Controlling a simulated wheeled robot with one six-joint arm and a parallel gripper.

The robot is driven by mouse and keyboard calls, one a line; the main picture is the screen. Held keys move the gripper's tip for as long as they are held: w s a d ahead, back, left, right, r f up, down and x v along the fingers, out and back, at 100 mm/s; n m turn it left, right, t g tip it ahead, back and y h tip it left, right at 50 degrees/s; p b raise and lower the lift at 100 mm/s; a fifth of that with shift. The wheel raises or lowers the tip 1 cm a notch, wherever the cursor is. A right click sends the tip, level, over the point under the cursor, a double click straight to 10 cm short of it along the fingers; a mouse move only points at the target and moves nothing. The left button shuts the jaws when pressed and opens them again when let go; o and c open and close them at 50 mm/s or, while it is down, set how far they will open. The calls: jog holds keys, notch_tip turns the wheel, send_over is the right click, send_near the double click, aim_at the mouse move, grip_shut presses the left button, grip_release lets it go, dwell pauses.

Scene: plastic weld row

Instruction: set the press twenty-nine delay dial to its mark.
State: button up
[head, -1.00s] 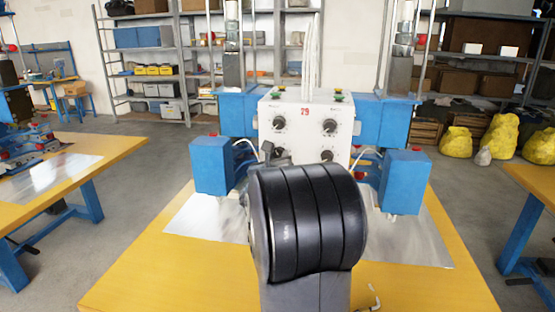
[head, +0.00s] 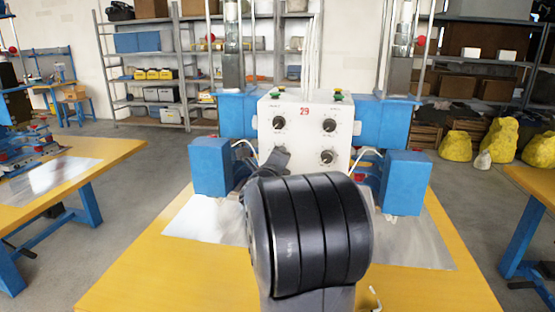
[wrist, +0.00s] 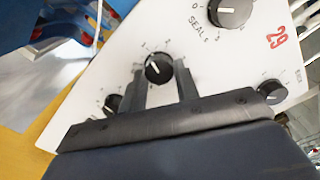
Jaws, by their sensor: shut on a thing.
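The press twenty-nine panel (head: 305,140) is a white box with a red 29 and black dials in two rows. My gripper (head: 276,158) reaches its lower-left dial, which it hides in the head view. In the wrist view my gripper (wrist: 161,78) has one finger on each side of this black dial (wrist: 158,67) and is shut on it. The dial's white pointer line shows, with small scale numbers around it. Its name label and any target mark cannot be made out, so I cannot tell from lettering that it is the delay dial.
Other dials stand close by: the seal dial (wrist: 230,11), one at right (wrist: 272,92) and one at lower left (wrist: 112,104). Blue press blocks (head: 212,166) (head: 406,182) flank the panel above a yellow table (head: 140,265). Green buttons (head: 337,97) top the panel.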

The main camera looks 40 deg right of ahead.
jog(key=n+p, duration=0.3)
jog(key=n, duration=0.9)
jog(key=shift+r, duration=0.1)
dwell(0.6)
jog(key=o, duration=1)
jog(key=shift+p, duration=0.3)
jog(key=shift+c, duration=0.2)
jog(key=b+v, duration=0.1)
jog(key=v, duration=1)
jog(key=shift+w, duration=0.15)
